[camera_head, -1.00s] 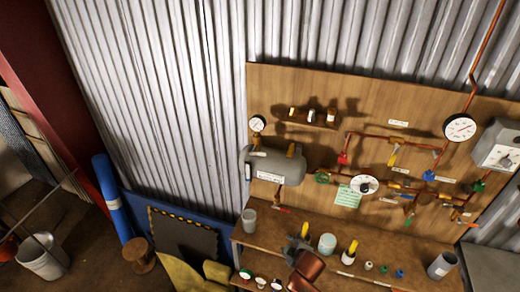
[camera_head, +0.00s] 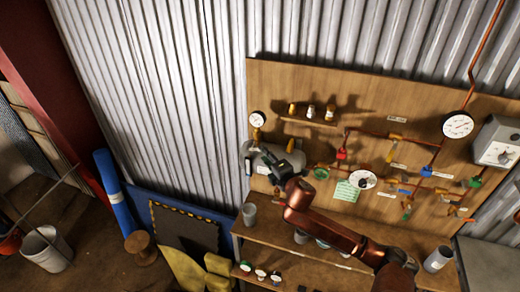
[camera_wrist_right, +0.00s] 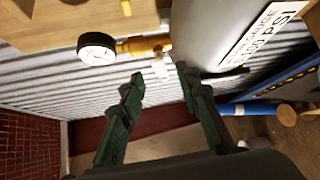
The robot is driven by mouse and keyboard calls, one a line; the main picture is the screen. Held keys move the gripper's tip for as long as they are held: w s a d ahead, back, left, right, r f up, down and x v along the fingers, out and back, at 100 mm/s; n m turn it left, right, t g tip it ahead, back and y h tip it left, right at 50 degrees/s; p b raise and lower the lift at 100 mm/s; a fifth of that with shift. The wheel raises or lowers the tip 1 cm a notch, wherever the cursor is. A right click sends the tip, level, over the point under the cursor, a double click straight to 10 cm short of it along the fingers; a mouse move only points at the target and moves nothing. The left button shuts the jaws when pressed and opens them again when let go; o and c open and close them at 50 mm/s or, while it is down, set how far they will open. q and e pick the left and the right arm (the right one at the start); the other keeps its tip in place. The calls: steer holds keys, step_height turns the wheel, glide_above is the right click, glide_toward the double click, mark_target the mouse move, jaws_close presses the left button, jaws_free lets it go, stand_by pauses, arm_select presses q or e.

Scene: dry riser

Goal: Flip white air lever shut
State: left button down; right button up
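In the right wrist view a small white lever (camera_wrist_right: 160,67) hangs below a brass fitting (camera_wrist_right: 146,45), between a round gauge (camera_wrist_right: 97,49) and the grey air tank (camera_wrist_right: 205,30). My right gripper (camera_wrist_right: 162,82) is open, with its two dark green fingers spread. The lever appears in the gap between the fingertips; contact is not visible. In the head view my right gripper (camera_head: 272,160) is in front of the tank (camera_head: 287,157), below the gauge (camera_head: 257,119), and hides part of the tank. My left gripper is not in view.
The plywood board (camera_head: 300,82) carries a small shelf with bottles, copper pipes and coloured valves. The workbench (camera_head: 265,232) below holds cups and small parts, partly hidden by my right arm. A blue roll (camera_head: 112,195) stands at the left.

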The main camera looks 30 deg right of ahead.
steer(key=shift+w+d+f+p, duration=0.1)
steer(key=shift+w+f+p, duration=0.05)
steer(key=shift+w, duration=0.75)
steer(key=shift+w+d+f+p, duration=0.1)
steer(key=shift+w+p, duration=0.1)
steer(key=shift+w, duration=0.65)
steer(key=shift+w+d+f+p, duration=0.1)
steer(key=shift+w+f+p, duration=0.05)
steer(key=shift+w, duration=0.75)
steer(key=shift+a, duration=0.1)
steer(key=shift+c, duration=0.5)
jaws_close()
